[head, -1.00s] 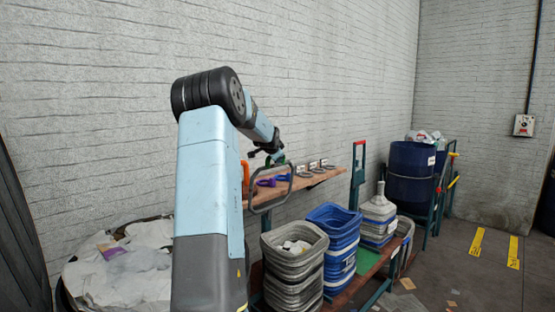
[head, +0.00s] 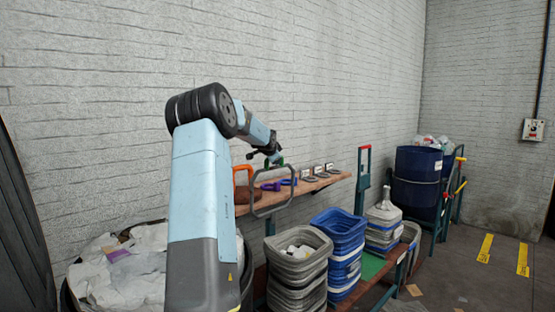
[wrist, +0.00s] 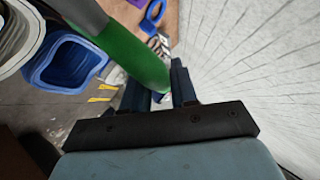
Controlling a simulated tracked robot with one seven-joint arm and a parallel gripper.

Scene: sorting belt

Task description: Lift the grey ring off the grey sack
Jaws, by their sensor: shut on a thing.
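My gripper (head: 271,158) is shut on the green grip of a large angular grey ring. The ring (head: 253,196) hangs below my fingers in the head view, in front of the wooden shelf. In the wrist view the green grip (wrist: 132,55) runs between my two fingers (wrist: 160,90). A grey, ribbed, tapered stack (head: 297,270), open at the top with white stuff inside, stands below and right of the ring. I take it for the grey sack, but cannot be sure. The ring appears apart from it.
A blue stack (head: 342,250) stands right of the grey one; it shows in the wrist view (wrist: 62,62). The shelf (head: 305,190) carries small purple and grey rings. A large container of white bags (head: 125,275) is at left. The brick wall is close behind.

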